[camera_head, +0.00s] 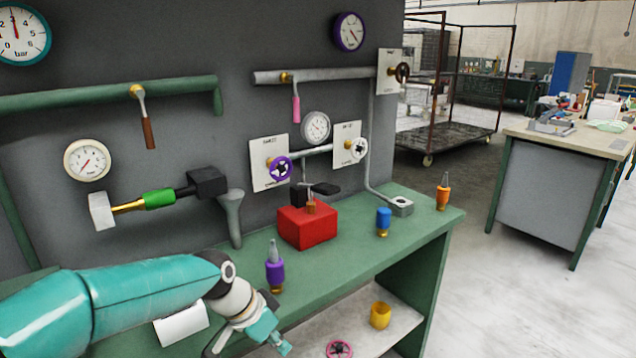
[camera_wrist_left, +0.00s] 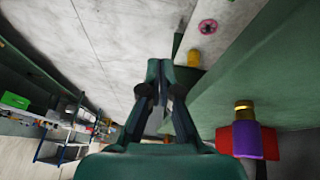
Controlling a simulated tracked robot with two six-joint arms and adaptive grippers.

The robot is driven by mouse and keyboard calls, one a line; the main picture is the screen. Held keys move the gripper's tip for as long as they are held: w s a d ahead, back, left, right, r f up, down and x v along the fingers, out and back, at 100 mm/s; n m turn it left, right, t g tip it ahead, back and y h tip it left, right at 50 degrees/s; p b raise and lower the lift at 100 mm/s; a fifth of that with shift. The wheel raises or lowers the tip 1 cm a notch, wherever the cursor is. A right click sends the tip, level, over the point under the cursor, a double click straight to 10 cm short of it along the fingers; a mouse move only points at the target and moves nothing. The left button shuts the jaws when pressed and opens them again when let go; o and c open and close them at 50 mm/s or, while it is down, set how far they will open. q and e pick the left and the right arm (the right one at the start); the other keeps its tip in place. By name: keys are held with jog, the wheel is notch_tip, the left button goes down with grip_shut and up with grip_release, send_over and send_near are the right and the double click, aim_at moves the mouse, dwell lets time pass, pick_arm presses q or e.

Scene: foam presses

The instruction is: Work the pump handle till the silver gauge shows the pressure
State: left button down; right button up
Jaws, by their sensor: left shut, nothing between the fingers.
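The silver gauge (camera_head: 316,127) is a round, white-faced dial on the dark wall; its reading is too small to tell. Below it, a red box (camera_head: 307,227) with a black bar (camera_head: 318,189) on top stands on the green bench; this looks like the pump and its handle, though I cannot be sure. My left gripper (camera_head: 268,334) is shut and empty at the bench's front edge, in front of the red box and apart from it. Its closed fingers (camera_wrist_left: 161,75) show in the left wrist view, with part of the red box (camera_wrist_left: 225,140) at the right. My right gripper is not in view.
A purple-based bottle (camera_head: 275,270) stands between my left gripper and the red box. A blue canister (camera_head: 383,221) and an orange bottle (camera_head: 443,192) stand to the right. Pipes, valve wheels (camera_head: 279,168) and a lever (camera_head: 149,125) project from the wall.

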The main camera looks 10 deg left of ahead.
pick_arm(q)
jog(key=s+f+n+g, duration=0.1)
jog(key=s+f, duration=0.2)
jog(key=f, duration=0.5)
jog(key=s+f+n+g, duration=0.1)
jog(key=s+f+g, duration=0.15)
jog(key=f, duration=0.65)
jog(key=s+d+f+n, duration=0.1)
jog(key=s+f+n, duration=0.2)
jog(key=s+f, duration=0.5)
jog(key=s+d+f+n+t, duration=0.1)
jog(key=s+d+f+n, duration=0.1)
jog(key=s+f+n, duration=0.2)
jog(key=s+f, duration=0.3)
jog(key=s, duration=0.1)
jog(key=shift+s+d+f, duration=0.15)
jog(key=shift+s+f, duration=0.2)
jog(key=shift+s, duration=0.05)
jog(key=shift+w, duration=0.1)
